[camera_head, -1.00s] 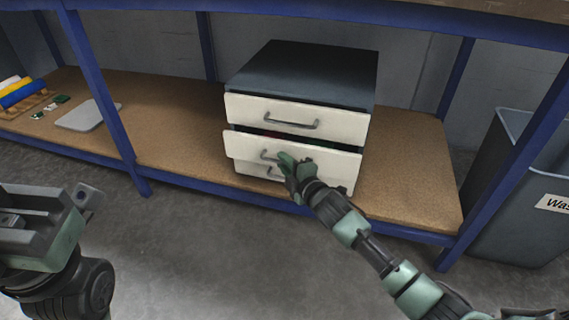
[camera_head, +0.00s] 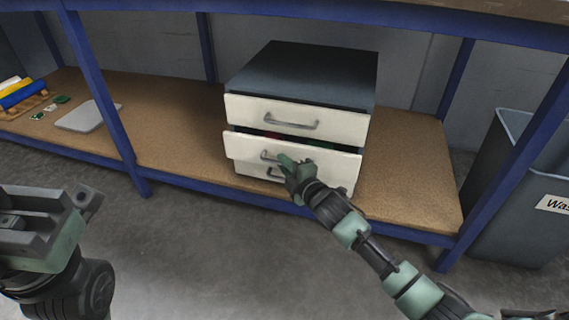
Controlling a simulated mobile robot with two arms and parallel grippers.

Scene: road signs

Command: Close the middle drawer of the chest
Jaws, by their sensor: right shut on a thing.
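The chest (camera_head: 305,75) has a dark grey body and white drawer fronts, and it stands on the brown shelf. Its middle drawer (camera_head: 335,162) is partly open, with its front sticking out past the top drawer. Through the gap above it, dark space and bits of red and green show. My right gripper (camera_head: 283,163) is at the middle drawer's handle (camera_head: 267,155), shut on it, and covers its right part. My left gripper (camera_head: 85,200) is at the lower left, far from the chest; its jaw gap is not clear.
The top drawer (camera_head: 297,118) looks shut; the bottom drawer (camera_head: 250,170) is partly hidden. Blue rack posts (camera_head: 98,100) stand on both sides. A grey waste bin (camera_head: 510,190) is at the right. A grey flat item (camera_head: 85,117) lies on the shelf at the left.

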